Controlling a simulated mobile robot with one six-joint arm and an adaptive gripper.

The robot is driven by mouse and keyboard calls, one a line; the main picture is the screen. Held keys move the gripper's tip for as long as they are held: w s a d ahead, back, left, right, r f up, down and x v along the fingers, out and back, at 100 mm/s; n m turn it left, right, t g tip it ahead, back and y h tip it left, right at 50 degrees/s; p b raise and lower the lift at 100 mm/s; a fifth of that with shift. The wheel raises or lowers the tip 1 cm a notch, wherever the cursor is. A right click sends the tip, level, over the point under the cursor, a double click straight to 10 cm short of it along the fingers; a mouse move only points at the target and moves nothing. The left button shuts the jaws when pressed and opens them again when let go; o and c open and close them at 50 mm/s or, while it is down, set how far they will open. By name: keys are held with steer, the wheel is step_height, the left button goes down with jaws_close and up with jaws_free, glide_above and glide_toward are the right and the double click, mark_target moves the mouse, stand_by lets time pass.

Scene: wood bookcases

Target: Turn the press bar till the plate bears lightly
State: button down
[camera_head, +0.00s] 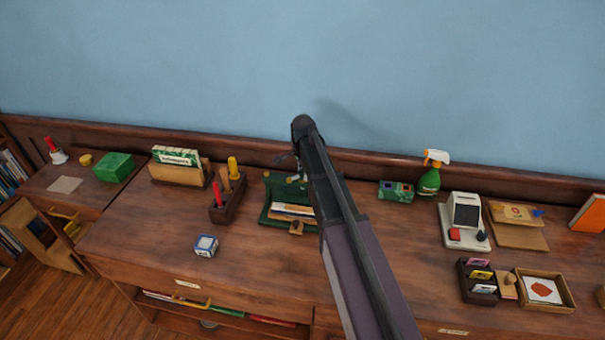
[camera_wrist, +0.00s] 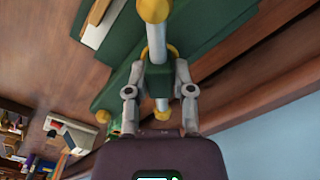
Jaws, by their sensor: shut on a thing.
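The green press (camera_head: 272,188) stands on the desk against the back ledge, with pale and tan flat items (camera_head: 292,209) in it. My arm hides its right part in the head view. The press bar (camera_wrist: 160,38) is a pale rod with yellow ends and a green hub in the wrist view. My gripper (camera_wrist: 159,76) is shut on the bar at the green hub, one finger on each side. The green press body (camera_wrist: 207,22) spreads behind the bar. Whether the plate touches the items beneath cannot be told.
A green box (camera_head: 396,191), spray bottle (camera_head: 429,181) and white card machine (camera_head: 464,222) stand right. The desk front between is mostly clear.

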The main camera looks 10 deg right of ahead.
steer(key=shift+c, duration=2.4)
jaws_free()
steer(key=shift+n, duration=0.5)
